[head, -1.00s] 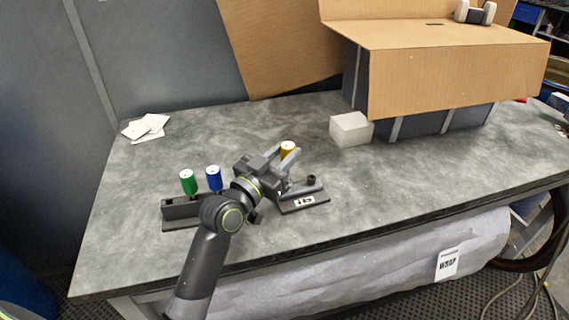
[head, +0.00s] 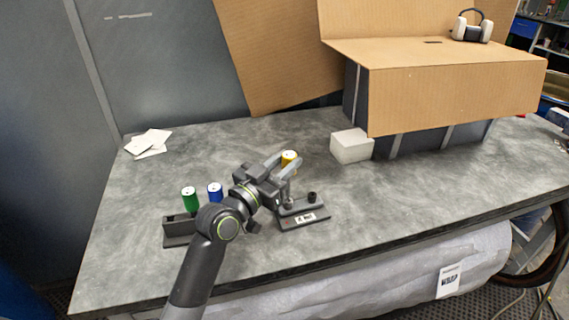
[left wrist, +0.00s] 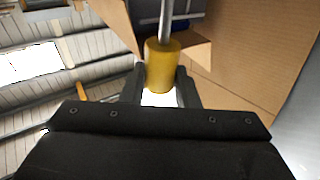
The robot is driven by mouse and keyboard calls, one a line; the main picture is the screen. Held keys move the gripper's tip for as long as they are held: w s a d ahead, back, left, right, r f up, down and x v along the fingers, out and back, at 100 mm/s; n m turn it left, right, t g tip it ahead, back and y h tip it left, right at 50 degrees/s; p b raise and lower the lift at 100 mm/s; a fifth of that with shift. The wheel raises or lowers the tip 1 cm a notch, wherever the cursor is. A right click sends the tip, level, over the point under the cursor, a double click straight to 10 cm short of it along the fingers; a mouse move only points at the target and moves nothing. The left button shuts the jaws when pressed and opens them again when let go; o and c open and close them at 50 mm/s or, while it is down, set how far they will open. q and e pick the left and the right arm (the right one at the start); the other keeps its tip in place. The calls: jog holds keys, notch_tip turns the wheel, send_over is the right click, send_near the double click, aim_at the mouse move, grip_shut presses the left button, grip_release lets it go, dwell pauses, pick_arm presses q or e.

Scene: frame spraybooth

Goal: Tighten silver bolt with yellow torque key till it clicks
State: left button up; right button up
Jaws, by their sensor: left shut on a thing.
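My left gripper (head: 285,163) is shut on the yellow torque key (head: 290,158), around its handle. My right gripper is not in view.
A dark rack holds a green key (head: 190,199) and a blue key (head: 214,192), left of the fixture. A white block (head: 352,146) stands behind it, before a large cardboard box (head: 450,85). White cards (head: 148,143) lie at the back left. The table's right side is clear.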

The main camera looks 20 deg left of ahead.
pick_arm(q)
jog(key=shift+r+p, duration=1.1)
jog(key=shift+r, duration=0.35)
jog(key=shift+s, duration=0.1)
